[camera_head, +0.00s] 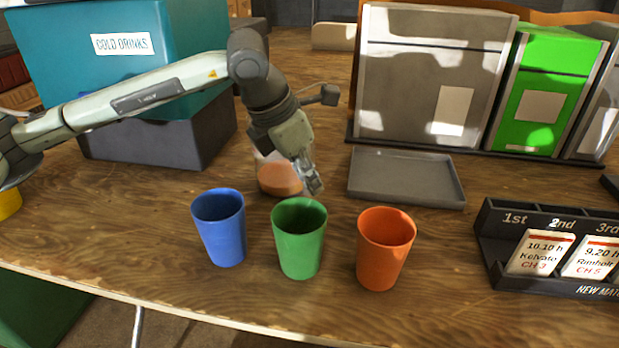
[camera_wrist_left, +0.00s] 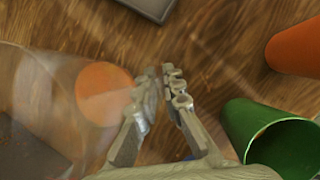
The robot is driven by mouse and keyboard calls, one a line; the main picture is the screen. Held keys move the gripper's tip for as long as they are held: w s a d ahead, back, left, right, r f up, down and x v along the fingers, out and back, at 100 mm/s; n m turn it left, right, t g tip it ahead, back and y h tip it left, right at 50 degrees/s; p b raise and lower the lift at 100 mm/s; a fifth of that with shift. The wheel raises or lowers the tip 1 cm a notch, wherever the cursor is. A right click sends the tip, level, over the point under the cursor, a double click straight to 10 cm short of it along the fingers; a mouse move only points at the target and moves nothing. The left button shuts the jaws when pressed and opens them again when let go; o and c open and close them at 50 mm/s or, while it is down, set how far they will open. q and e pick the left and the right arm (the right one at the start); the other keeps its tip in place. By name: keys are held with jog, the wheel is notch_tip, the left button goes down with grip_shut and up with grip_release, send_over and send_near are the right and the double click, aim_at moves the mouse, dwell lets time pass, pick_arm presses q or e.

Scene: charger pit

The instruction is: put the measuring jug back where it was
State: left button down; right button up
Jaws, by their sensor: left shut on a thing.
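The measuring jug (camera_head: 279,178) is clear, with orange contents low inside. It stands or hangs just behind the blue and green cups; I cannot tell whether its base touches the table. My left gripper (camera_head: 312,181) reaches down at its right side and is shut on it, hiding part of it. In the left wrist view the clear jug (camera_wrist_left: 103,92) fills the left side, beside the closed fingers (camera_wrist_left: 166,88); the part held between them is hard to make out. My right gripper is not in view.
A blue cup (camera_head: 220,228), green cup (camera_head: 299,240) and orange cup (camera_head: 384,250) stand in front. A low grey tray (camera_head: 405,176) lies behind right, before grey and green dispensers (camera_head: 545,92). A teal box (camera_head: 75,65) stands left; a card rack (camera_head: 488,262) stands right.

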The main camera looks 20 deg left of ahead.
pick_arm(q)
jog(key=c, duration=1.9)
grip_release()
jog(key=shift+c, duration=0.2)
jog(key=shift+o, duration=1.5)
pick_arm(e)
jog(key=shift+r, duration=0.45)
